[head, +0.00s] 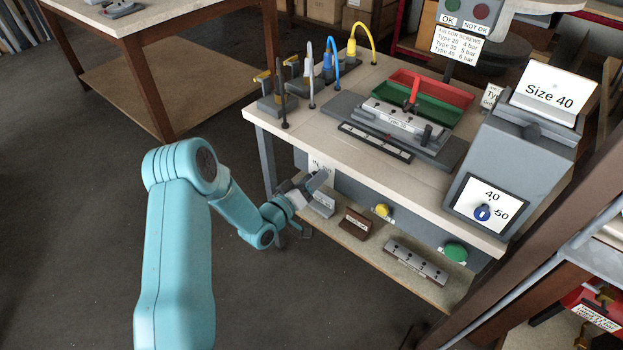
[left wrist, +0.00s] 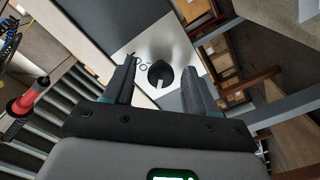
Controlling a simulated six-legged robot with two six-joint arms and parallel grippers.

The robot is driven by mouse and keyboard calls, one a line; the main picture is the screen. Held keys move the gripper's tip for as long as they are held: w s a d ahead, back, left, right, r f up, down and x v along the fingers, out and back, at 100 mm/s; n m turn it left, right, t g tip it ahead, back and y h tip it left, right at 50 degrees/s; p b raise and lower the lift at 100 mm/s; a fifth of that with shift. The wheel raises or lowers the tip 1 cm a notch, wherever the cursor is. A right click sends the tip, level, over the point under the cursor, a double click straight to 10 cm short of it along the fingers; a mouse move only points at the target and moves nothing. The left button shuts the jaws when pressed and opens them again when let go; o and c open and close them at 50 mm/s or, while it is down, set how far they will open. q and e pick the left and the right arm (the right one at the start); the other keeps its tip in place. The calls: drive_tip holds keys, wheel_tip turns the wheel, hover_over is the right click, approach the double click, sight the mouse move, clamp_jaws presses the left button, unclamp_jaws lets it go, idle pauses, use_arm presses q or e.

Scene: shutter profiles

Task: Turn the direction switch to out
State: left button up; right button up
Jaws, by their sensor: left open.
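The direction switch appears to be a dark round knob (left wrist: 160,73) with a pale pointer mark, on a white plate (left wrist: 150,42) in the left wrist view. Small ring-like marks show on the plate beside it, and I cannot read any label. My left gripper (left wrist: 159,82) is open, with one finger on each side of the knob; I cannot tell whether either touches it. In the head view my left gripper (head: 313,186) is at the front left of the workbench, in front of a white plate (head: 321,165). There the knob is hidden. My right gripper is out of view.
The workbench front also carries a yellow button (head: 382,210) and a green button (head: 455,252). A blue knob (head: 482,213) is on the grey box at right. A lower shelf (head: 375,242) holds several blocks just below my gripper. The floor at left is clear.

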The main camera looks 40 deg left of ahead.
use_arm(q)
drive_tip(key=shift+a, duration=0.1)
drive_tip(key=c, duration=1.1)
drive_tip(key=shift+o, duration=0.2)
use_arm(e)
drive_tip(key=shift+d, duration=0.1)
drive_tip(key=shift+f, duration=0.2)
use_arm(q)
drive_tip(key=shift+m+b, duration=9)
drive_tip(key=shift+b, duration=4.15)
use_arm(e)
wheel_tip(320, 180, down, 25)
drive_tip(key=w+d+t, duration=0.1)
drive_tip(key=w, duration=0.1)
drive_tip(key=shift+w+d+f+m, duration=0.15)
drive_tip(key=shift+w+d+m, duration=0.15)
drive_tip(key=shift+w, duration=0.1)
